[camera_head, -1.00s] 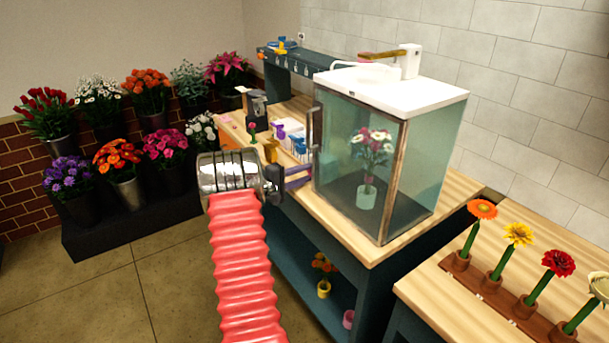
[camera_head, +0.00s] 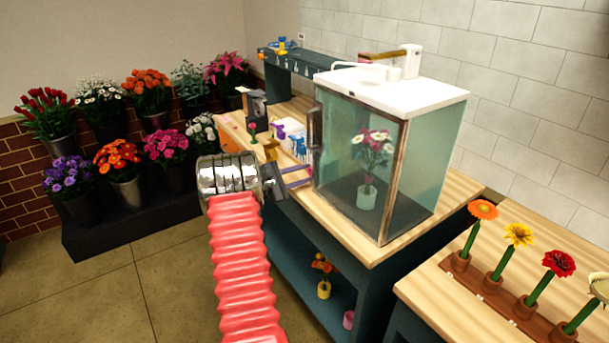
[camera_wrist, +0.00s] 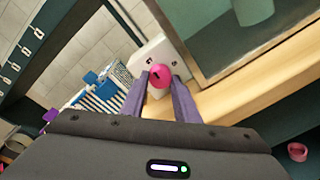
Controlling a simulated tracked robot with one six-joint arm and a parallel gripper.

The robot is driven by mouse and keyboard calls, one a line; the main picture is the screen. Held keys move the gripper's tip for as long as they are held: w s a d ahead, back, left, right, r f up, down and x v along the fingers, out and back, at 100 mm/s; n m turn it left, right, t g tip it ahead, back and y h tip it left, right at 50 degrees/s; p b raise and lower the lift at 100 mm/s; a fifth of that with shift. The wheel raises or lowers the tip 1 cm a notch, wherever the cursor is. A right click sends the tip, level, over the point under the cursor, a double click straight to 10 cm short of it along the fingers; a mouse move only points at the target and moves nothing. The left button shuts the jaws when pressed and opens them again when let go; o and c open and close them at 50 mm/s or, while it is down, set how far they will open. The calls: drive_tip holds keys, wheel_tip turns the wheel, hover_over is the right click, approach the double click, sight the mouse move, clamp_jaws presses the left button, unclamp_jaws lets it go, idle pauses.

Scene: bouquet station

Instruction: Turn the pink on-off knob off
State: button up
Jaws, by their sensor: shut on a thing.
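The pink knob (camera_wrist: 161,76) shows in the wrist view on a white plate (camera_wrist: 152,55), beside the lower corner of the glass cabinet. A dark mark shows on the knob's face. My gripper (camera_wrist: 160,84) has its two purple fingers on either side of the knob, shut on it. In the head view my gripper (camera_head: 302,179) reaches the left side of the glass cabinet (camera_head: 425,170), and the knob cannot be made out there.
The cabinet holds a vase of flowers (camera_head: 370,150). A blue and white rack (camera_wrist: 95,95) stands left of the knob in the wrist view. A rack of single flowers (camera_head: 490,285) is at right. Flower buckets (camera_head: 125,180) stand at the left wall.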

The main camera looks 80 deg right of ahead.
drive_tip(key=shift+f, duration=0.3)
drive_tip(key=o, duration=1)
drive_tip(key=shift+r, duration=0.15)
drive_tip(key=shift+o, duration=0.2)
drive_tip(key=shift+a, duration=0.1)
drive_tip(key=v, duration=1.3)
drive_tip(key=shift+w+a, duration=0.25)
drive_tip(key=shift+w, duration=0.05)
